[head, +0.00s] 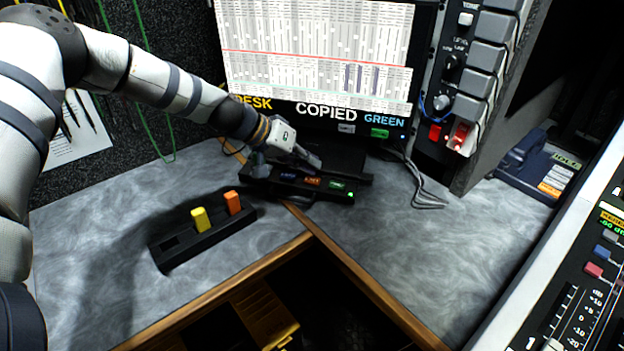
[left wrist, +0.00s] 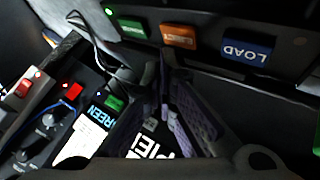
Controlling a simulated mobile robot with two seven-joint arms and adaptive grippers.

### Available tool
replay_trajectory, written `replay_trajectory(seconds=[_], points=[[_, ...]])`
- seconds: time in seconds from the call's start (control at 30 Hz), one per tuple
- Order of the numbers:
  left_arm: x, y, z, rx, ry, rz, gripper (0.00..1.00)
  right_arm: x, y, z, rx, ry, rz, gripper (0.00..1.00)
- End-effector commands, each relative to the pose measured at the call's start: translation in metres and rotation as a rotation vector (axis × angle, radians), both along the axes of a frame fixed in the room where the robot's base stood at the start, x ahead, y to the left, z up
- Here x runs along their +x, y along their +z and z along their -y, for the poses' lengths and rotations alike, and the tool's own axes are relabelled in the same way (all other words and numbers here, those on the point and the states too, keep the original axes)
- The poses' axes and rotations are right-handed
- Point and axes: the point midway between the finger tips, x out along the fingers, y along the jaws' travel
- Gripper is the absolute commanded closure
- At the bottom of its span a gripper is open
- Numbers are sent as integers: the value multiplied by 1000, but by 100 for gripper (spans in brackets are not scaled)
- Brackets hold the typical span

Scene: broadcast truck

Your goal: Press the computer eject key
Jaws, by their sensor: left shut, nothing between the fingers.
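A low black key panel (head: 262,190) stands below the monitor, with a blue key marked LOAD (head: 288,175), an orange key (head: 312,181) and a green key (head: 337,185) in a row. In the left wrist view the blue key (left wrist: 247,49), orange key (left wrist: 178,36) and green key (left wrist: 132,28) run along the top. The lettering on the orange and green keys is too small to read, so I cannot tell which key is eject. My left gripper (head: 315,162) is shut and empty, its fingertips just above and behind the orange key. My right gripper is not in view.
The monitor (head: 320,50) reads "DESK COPIED GREEN". A black holder (head: 205,243) with a yellow stick (head: 200,220) and an orange stick (head: 232,202) sits in front. A rack with red switches (head: 460,135) stands right. The grey desktop (head: 400,240) is clear right of the panel.

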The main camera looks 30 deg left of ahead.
Motion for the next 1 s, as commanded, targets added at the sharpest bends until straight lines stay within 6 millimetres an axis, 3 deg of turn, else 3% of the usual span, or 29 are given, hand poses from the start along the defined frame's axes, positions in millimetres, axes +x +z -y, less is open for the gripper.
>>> replay_trajectory(seconds=[1.0], points=[[0,-8,0,0,0,0,100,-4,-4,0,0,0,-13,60]])
